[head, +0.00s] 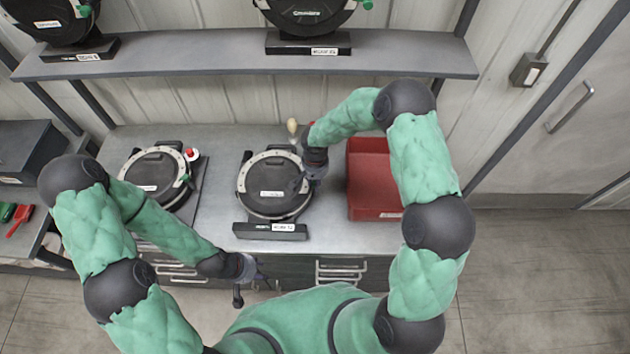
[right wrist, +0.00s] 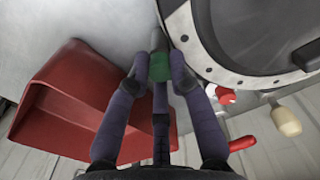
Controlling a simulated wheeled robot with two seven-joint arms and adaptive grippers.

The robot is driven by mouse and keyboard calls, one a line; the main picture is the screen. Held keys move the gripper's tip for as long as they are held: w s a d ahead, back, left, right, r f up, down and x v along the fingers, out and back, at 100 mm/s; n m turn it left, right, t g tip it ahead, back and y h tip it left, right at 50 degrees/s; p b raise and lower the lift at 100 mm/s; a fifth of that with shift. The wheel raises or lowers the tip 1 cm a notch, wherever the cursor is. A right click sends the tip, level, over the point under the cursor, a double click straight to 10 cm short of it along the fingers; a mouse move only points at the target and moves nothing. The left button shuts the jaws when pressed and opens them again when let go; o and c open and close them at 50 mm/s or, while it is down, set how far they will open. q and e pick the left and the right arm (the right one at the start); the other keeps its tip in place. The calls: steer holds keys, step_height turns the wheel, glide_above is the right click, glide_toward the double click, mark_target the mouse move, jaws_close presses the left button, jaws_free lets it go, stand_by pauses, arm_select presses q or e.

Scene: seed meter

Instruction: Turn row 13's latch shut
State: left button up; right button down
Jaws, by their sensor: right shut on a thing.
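A round black seed meter (head: 272,188) with a pale rim stands on the bench in the middle of the head view; its front label is too small to read surely. The meter also shows at the upper right of the right wrist view (right wrist: 250,35). My right gripper (right wrist: 160,75) is shut on a green latch (right wrist: 160,66) beside the meter's rim. In the head view, my right gripper (head: 308,182) is at the meter's right edge and hides the latch. My left gripper (head: 251,288) hangs in front of the bench, empty, with its fingers apart.
A red bin (head: 368,180) stands close right of my right gripper. Another meter (head: 157,178) sits on the left of the bench. A shelf (head: 240,62) with more meters crosses above. A cream knob (head: 292,126) sticks up behind the middle meter.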

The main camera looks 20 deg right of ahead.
steer(key=n+b, duration=0.2)
steer(key=n, duration=0.1)
steer(key=shift+f, duration=0.15)
steer(key=n+b, duration=0.2)
steer(key=n, duration=0.3)
steer(key=n+b, duration=0.1)
steer(key=n, duration=0.8)
steer(key=shift+n, duration=0.4)
stand_by(0.4)
steer(key=c, duration=1.1)
jaws_free()
